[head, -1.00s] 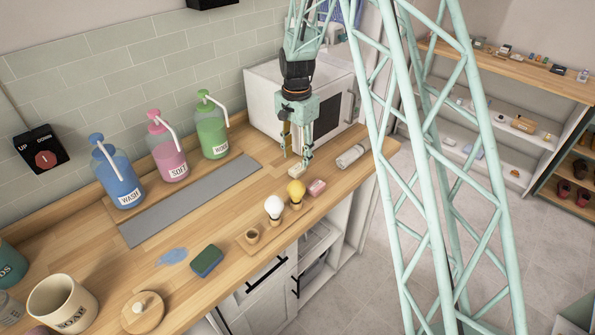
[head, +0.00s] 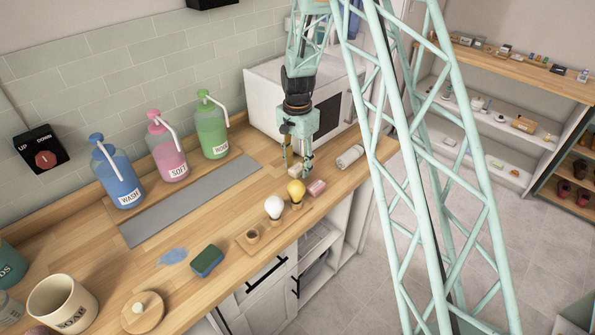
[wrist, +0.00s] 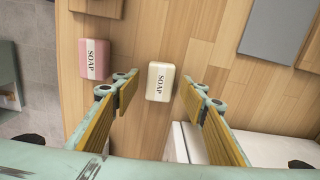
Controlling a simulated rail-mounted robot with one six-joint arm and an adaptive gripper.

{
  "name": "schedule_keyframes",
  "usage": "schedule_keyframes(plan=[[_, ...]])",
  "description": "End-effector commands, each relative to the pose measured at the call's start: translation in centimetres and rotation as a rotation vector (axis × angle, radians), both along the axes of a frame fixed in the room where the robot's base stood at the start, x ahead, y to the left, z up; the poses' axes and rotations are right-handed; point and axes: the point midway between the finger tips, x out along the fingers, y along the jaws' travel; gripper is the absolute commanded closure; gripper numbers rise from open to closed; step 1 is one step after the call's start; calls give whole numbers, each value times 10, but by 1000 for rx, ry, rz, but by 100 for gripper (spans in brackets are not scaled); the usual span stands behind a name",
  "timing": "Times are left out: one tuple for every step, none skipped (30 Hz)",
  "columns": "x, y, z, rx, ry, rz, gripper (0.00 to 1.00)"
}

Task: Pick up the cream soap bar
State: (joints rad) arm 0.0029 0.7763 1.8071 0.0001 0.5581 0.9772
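The cream soap bar (wrist: 159,82), marked SOAP, lies on the wooden counter. In the wrist view it sits between the two finger tips, with a gap on each side. In the head view the cream soap bar (head: 295,170) shows low between the fingers, partly covered by them. My gripper (head: 298,172) is open above the counter in front of the white microwave; its two yellow-padded fingers also show in the wrist view, where my gripper (wrist: 160,86) is empty. I cannot tell how far the tips are above the counter.
A pink soap bar (wrist: 95,59) lies close by, left of the fingers in the wrist view. Two bulbs (head: 296,190) on a wooden holder stand nearby. A white bottle (head: 350,156) lies to the right. The microwave (head: 262,95) stands behind.

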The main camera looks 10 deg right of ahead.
Motion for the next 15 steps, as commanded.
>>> schedule_keyframes(plan=[[0,0,0,0,0,0,60],[0,0,0,0,0,0,60],[0,0,0,0,0,0,60],[0,0,0,0,0,0,60],[0,0,0,0,0,0,60],[0,0,0,0,0,0,60],[0,0,0,0,0,0,63],[0,0,0,0,0,0,66],[0,0,0,0,0,0,69],[0,0,0,0,0,0,72],[0,0,0,0,0,0,75],[0,0,0,0,0,0,78],[0,0,0,0,0,0,81],[0,0,0,0,0,0,84],[0,0,0,0,0,0,87]])
